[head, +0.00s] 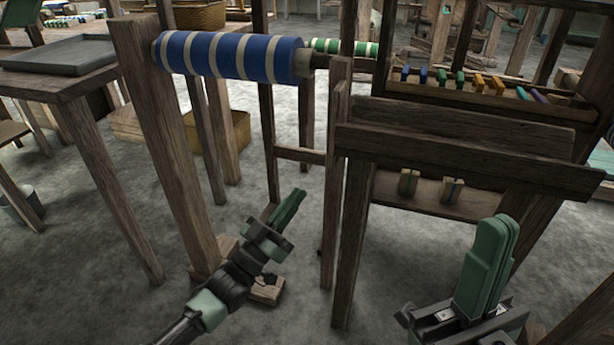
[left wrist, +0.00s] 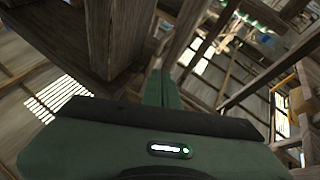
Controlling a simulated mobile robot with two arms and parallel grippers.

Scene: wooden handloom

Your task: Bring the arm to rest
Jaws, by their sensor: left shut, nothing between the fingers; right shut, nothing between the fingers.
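My left gripper (head: 289,208) has green fingers and is in the lower middle of the head view, in front of the loom's wooden posts. Its fingers are closed together and empty, pointing up and to the right. The left wrist view shows the same closed fingers (left wrist: 160,88), with wooden beams beyond them. My right gripper (head: 490,255) is at the lower right of the head view, in front of the loom's bench part. Its green fingers point up and are pressed together with nothing between them.
A blue and cream striped roll (head: 230,56) is held between posts of the wooden loom (head: 165,150). A rack of coloured pieces (head: 480,90) stands at the right, above a long plank (head: 470,160). A grey tray (head: 60,55) is on a table at the left. Grey floor lies between the posts.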

